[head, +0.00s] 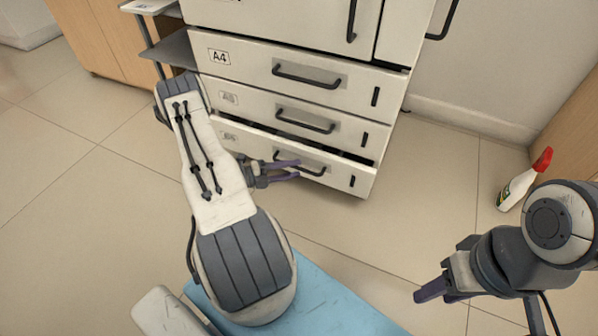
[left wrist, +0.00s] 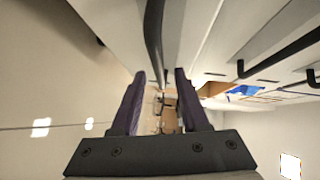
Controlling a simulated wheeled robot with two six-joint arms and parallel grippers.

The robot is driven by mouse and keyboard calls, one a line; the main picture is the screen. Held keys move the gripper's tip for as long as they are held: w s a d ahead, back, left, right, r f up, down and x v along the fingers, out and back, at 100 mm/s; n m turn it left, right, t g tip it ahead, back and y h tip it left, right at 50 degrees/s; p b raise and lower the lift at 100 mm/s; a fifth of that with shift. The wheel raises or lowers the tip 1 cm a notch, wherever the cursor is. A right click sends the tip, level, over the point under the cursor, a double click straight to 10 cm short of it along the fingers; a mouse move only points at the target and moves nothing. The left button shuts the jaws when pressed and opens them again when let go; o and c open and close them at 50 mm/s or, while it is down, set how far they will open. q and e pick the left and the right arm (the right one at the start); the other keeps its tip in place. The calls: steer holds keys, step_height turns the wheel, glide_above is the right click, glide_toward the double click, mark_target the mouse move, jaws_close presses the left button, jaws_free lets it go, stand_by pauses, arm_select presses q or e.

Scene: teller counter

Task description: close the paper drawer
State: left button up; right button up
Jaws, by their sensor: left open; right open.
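The white printer cabinet has stacked paper drawers. The bottom paper drawer (head: 340,178) stands out a little, with a dark gap along its top edge. The A4 drawer (head: 240,62) and the drawer below it (head: 345,122) look flush. My left gripper (head: 298,169) is open in front of the bottom drawer, at its dark handle (head: 310,172). In the left wrist view, a dark handle bar (left wrist: 154,35) runs between the open fingers (left wrist: 160,75); I cannot tell whether they touch it. My right gripper (head: 432,293) is open and empty, away from the cabinet at the lower right.
A white spray bottle with a red top (head: 524,182) stands on the floor at the right, near a wooden panel (head: 573,125). A grey side shelf (head: 172,46) juts from the cabinet's left. The tiled floor (head: 70,190) at the left is clear.

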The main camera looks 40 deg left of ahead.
arm_select(q)
steer(key=shift+b+x, duration=0.4)
steer(key=shift+x, duration=0.85)
jaws_close()
stand_by(0.5)
